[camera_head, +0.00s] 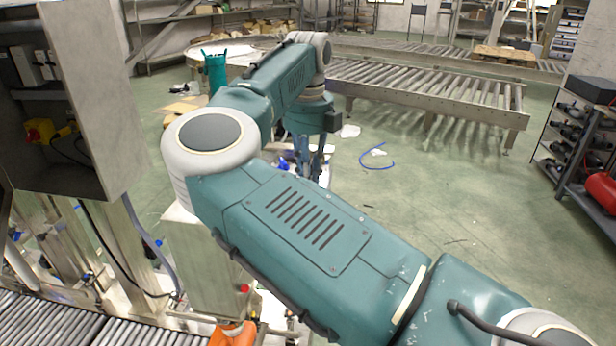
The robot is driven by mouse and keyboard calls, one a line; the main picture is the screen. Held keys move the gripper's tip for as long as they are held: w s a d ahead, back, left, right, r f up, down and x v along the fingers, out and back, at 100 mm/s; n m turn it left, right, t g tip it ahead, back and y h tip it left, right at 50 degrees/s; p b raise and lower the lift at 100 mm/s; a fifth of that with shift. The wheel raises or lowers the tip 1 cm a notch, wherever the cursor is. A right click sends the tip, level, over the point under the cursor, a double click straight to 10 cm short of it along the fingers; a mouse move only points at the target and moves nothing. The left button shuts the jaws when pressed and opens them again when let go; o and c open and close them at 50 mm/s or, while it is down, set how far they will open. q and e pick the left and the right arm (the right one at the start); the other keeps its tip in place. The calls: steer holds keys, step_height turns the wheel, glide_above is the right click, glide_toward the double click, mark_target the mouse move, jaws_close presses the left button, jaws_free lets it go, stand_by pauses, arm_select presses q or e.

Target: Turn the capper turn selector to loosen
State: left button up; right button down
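I cannot make out a selector marked for the capper turn. A yellow switch box with a red knob (38,131) sits inside the open grey cabinet (110,120) at the left. A small red button (244,288) shows on the machine below my arm. My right arm comes in from the lower right, bends at the elbow and reaches toward the back. My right gripper (309,165) points down beyond the elbow, well to the right of the cabinet. Its fingers are small and partly hidden by my arm, so their opening is unclear. My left gripper is out of view.
A roller conveyor (430,95) stands at the back right. Another roller track (45,322) runs along the lower left. A dark rack with a red cylinder (603,190) is at the right edge. A blue cable (375,160) lies on the mostly clear green floor (470,190).

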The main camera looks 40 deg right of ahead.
steer(key=shift+m, duration=0.3)
steer(key=shift+m+b, duration=0.45)
steer(key=shift+m, duration=0.45)
steer(key=m, duration=0.2)
steer(key=shift+w+m, duration=0.1)
steer(key=shift+m, duration=0.3)
steer(key=m, duration=0.3)
steer(key=shift+w+b, duration=0.1)
steer(key=shift+b, duration=0.25)
steer(key=shift+w+d+r+m, duration=0.1)
steer(key=shift+m, duration=1.7)
steer(key=c, duration=1.7)
jaws_free()
